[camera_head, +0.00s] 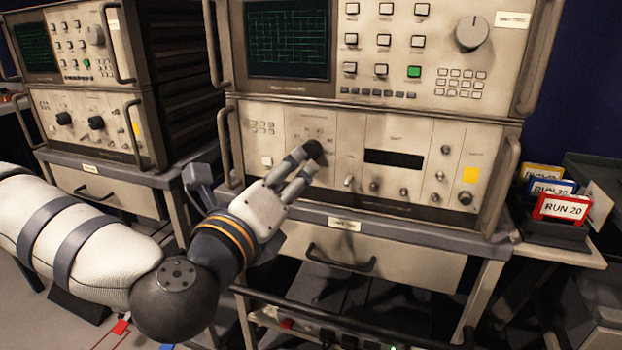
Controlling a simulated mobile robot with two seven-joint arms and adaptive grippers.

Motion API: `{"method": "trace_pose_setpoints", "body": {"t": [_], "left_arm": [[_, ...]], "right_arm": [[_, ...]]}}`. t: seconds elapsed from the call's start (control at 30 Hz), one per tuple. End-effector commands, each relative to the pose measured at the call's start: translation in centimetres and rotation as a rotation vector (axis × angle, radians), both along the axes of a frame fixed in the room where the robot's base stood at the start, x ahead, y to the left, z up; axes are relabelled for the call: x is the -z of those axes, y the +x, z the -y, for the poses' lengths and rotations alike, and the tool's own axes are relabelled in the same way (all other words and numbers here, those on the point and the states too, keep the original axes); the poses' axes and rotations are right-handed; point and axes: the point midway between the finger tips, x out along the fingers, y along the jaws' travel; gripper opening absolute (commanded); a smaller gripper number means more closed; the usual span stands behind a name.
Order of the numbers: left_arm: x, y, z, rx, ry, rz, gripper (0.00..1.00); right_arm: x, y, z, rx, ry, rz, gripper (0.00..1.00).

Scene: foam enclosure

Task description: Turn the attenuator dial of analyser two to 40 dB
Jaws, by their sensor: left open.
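The analyser (365,110) in front of me is a beige two-unit instrument on a trolley. Its lower panel carries a dark dial (315,148) at the left, partly hidden by my fingers. Small scale marks show above the dial, too small to read, and its pointer cannot be made out. My left gripper (305,162) is open, with its fingertips at the dial, one reaching its left side and one just below. Whether they touch it cannot be told. My right gripper is not in view.
A similar analyser (85,100) stands on another trolley at the left. The upper unit has a large grey knob (472,33) and a green button (414,71). A drawer handle (340,262) juts out below my gripper. A rack at the right holds a red "RUN 20" cartridge (563,208).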

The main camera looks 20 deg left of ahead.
Motion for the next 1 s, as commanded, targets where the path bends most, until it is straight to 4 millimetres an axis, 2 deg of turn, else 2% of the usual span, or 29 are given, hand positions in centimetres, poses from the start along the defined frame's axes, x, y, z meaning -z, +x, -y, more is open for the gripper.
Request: {"method": "trace_pose_setpoints", "body": {"t": [0.03, 0.13, 0.23, 0.43, 0.57, 0.8, 1.0], "left_arm": [[1.8, 0.6, 0.0, -0.001, -0.003, -0.009, 0.48], [1.0, 1.2, 0.1, 0.004, -0.004, 0.003, 0.48], [-0.3, 3.7, 0.2, 0.004, 0.000, 0.006, 0.48], [-0.5, 7.3, 0.4, 0.005, 0.000, 0.008, 0.48], [-0.4, 8.2, 0.4, 0.007, 0.001, 0.007, 0.48], [-0.3, 8.3, 0.4, 0.007, 0.001, 0.006, 0.48], [-0.3, 8.3, 0.4, 0.007, 0.001, 0.006, 0.03]], "right_arm": [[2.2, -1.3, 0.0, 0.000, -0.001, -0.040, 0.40], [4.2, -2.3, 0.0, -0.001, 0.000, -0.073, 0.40], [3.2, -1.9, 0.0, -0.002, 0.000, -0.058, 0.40], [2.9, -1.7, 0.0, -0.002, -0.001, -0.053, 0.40], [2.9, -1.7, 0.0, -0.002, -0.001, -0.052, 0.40], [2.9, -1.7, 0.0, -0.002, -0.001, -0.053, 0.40], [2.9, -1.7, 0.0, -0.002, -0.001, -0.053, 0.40]]}}
